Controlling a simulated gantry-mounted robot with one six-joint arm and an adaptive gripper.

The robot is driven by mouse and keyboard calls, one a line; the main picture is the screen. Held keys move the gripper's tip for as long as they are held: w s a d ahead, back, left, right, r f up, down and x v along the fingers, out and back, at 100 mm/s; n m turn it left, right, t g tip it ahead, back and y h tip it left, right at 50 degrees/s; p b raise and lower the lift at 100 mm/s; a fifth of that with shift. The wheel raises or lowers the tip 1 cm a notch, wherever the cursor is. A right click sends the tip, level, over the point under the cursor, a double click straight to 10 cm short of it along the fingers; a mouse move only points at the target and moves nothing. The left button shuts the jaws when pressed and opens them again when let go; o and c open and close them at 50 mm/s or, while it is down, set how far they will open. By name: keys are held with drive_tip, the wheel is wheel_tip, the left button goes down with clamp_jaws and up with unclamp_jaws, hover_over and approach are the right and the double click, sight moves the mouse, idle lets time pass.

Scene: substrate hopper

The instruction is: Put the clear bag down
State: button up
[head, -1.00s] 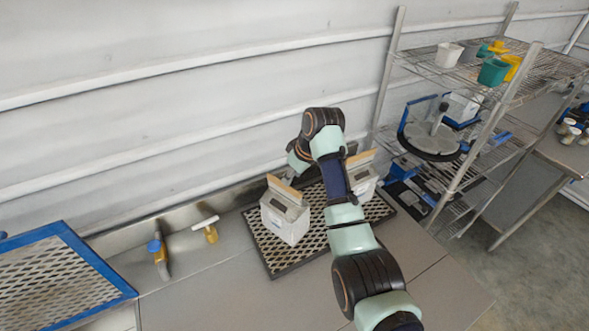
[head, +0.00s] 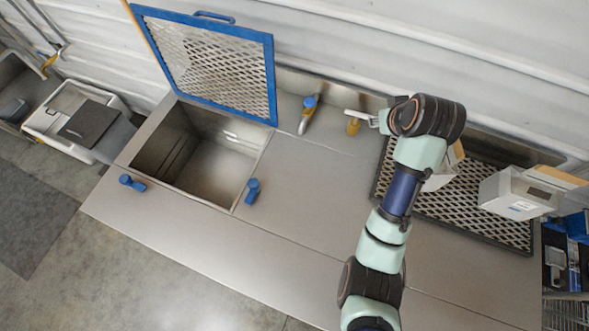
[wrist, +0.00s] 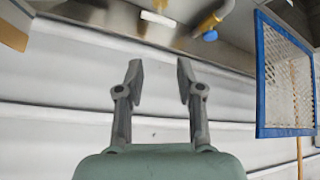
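I cannot make out a clear bag in either current view. My gripper shows in the wrist view (wrist: 159,70) with its two fingers apart and nothing visible between them. In the head view the gripper is small and mostly hidden at the end of my arm, just right of a white-topped brass valve handle (head: 354,121). Two white containers with tan tops stand on the dark mesh tray (head: 462,228). The right container (head: 515,193) is in plain view; the left one (head: 443,173) is partly hidden behind my arm.
An open steel hopper (head: 215,165) lies left, its blue-framed mesh lid (head: 210,62) raised behind it; the lid also shows in the wrist view (wrist: 284,80). A blue-handled valve (head: 308,109) stands near the wall. Blue knobs (head: 252,190) sit by the hopper. The middle counter (head: 300,205) is clear.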

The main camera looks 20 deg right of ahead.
drive_tip(key=s+a+n+t, duration=0.1)
drive_tip(key=s+a+t, duration=0.15)
drive_tip(key=a, duration=1.85)
drive_tip(key=s+a+r+t+y, duration=0.1)
drive_tip(key=s+a+r, duration=0.1)
drive_tip(key=a, duration=0.3)
drive_tip(key=s+a+r+n+t+y, duration=0.1)
drive_tip(key=s+a+r+t, duration=0.1)
drive_tip(key=s+a, duration=0.2)
drive_tip(key=shift+s+a+r, duration=0.25)
drive_tip(key=shift+s+a, duration=0.15)
drive_tip(key=shift+a, duration=0.6)
wheel_tip(320, 180, up, 21)
drive_tip(key=p, duration=2.1)
drive_tip(key=shift+d+t, duration=0.1)
drive_tip(key=shift+t, duration=0.15)
